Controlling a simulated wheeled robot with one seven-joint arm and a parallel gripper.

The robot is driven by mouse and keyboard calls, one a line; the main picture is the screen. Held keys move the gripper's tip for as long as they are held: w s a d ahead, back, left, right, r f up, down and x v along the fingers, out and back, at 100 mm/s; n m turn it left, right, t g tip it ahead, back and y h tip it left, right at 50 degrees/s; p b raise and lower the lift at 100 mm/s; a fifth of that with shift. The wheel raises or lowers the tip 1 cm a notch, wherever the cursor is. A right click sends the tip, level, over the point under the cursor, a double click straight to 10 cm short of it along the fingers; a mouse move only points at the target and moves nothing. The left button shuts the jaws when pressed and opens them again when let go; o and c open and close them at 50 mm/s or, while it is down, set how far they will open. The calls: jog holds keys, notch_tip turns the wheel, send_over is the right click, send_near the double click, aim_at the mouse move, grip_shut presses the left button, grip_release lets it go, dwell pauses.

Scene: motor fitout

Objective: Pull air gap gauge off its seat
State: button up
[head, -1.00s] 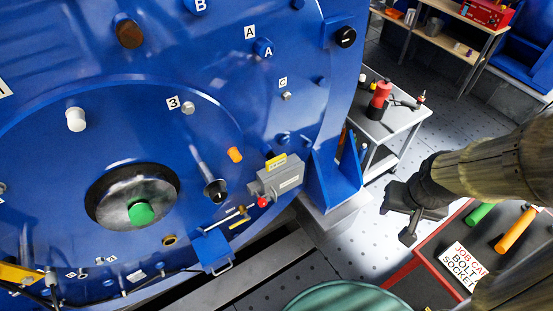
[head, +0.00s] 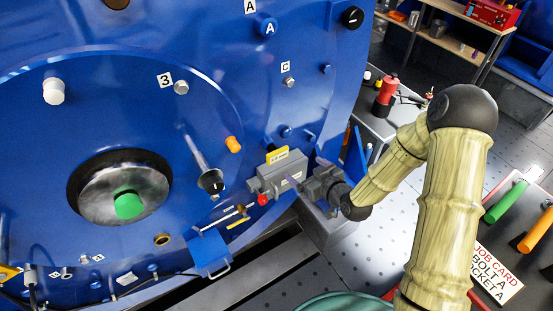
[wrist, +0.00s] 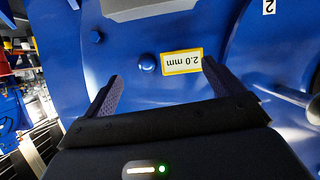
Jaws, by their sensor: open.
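The blue motor face (head: 225,60) fills the left of the head view. A grey box (head: 262,184) with a red button sits low on its right side, under a yellow-edged tag (head: 277,156). This tag reads "2.0 mm", upside down, in the wrist view (wrist: 182,61). I cannot tell for sure which part is the air gap gauge; the grey box by the tag may be it. My gripper (head: 304,163) is at the box's right end, partly overlapping it. In the wrist view its fingers (wrist: 163,74) are spread and empty. A grey edge (wrist: 140,8) shows beyond them.
A rod with a black collar (head: 210,180) and an orange knob (head: 233,145) stick out left of the box. A blue holder (head: 209,252) is below. A grey cart (head: 380,125) stands behind my arm. A job-card table (head: 525,235) is at right.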

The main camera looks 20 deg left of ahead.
aim_at(279, 157)
jog(key=a+y, duration=0.1)
jog(key=a+t+y+b, duration=0.1)
jog(key=a, duration=0.1)
jog(key=s+a+f+t+y, duration=0.1)
jog(key=shift+a+f+m+y, duration=0.1)
jog(key=shift+a+m+y, duration=0.1)
jog(key=shift+m+y, duration=0.1)
jog(key=shift+w+a, duration=0.1)
jog(key=shift+w, duration=0.05)
jog(key=shift+b+x, duration=0.65)
jog(key=shift+x, duration=3.75)
jog(key=shift+w+b, duration=0.1)
jog(key=shift+b, duration=0.35)
jog(key=c, duration=1.3)
